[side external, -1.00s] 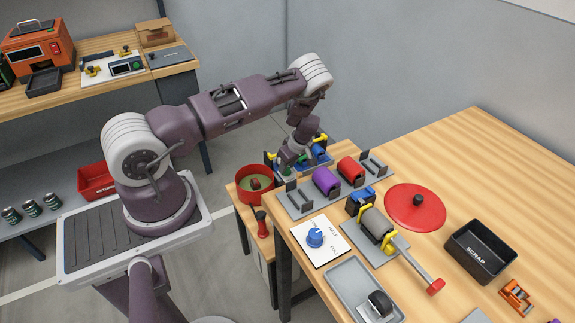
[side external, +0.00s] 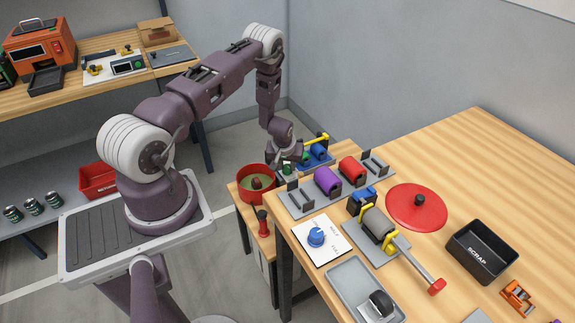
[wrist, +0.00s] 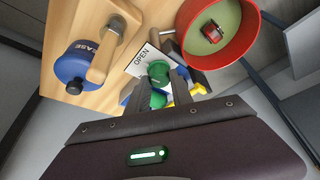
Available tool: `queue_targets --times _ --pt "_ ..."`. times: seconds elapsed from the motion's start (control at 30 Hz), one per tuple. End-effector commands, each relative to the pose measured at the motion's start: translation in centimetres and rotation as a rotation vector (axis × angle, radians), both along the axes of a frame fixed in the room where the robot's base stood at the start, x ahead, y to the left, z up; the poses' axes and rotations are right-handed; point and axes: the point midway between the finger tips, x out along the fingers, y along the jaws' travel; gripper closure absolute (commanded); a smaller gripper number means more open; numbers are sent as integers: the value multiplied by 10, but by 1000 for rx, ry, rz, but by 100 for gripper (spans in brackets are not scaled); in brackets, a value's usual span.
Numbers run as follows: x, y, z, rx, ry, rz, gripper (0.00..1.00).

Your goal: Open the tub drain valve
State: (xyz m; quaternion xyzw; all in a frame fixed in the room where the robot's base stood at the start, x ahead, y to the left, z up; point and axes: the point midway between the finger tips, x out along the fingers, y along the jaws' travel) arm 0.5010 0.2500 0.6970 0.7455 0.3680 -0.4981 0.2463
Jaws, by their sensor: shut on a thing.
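A red tub (side external: 257,184) with green liquid and a dark red piece inside stands on a low wooden bench left of the main table. In the wrist view the tub (wrist: 252,32) is at the upper right. Beside it is a white card (wrist: 141,63) reading OPEN. A green valve handle (wrist: 158,71) lies at the card, between my fingers. My gripper (wrist: 163,88) is shut on this green handle, and the fingers hide part of it. In the side view my gripper (side external: 287,165) points down just right of the tub; its hold is hard to see there.
A blue grease can (wrist: 80,66) and wooden handle are near the tub. Purple (side external: 327,181) and red (side external: 352,170) cylinders sit on a grey rack close right of my gripper. A yellow-handled blue clamp (side external: 317,153) stands behind.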

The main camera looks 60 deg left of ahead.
Motion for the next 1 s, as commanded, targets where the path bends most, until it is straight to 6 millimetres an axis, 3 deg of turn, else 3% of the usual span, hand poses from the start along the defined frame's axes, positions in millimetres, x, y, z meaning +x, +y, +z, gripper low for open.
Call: queue_targets --times 0.3,0.87,0.9,1.0 --pt "1 1 0 2 -4 -120 100" --pt "1 1 0 3 -4 -149 100" --pt "1 1 0 3 -4 -149 71" --pt "1 1 0 3 -3 -148 52"
